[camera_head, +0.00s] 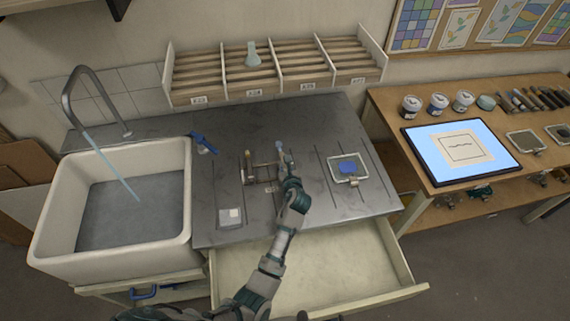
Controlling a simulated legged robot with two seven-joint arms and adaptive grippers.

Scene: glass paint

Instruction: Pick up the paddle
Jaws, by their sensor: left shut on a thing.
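My left gripper (286,164) is over the middle of the grey metal worktop (320,125), beside a small wooden stand (249,169) with upright posts. It is shut on a slim thing, mostly hidden by the fingers. A small pale blue tip (279,146) shows just beyond the fingers; it may be part of the paddle, but its full shape is too small to tell. I cannot tell whether the held thing still touches the stand. My right gripper is not in view.
A sink (188,215) with running water is at left. A blue-handled tool (204,142) lies near it. A tray with blue paint (349,181) is right of my gripper. An open drawer (405,290) juts out below. A bench with a lit tablet (419,158) is at right.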

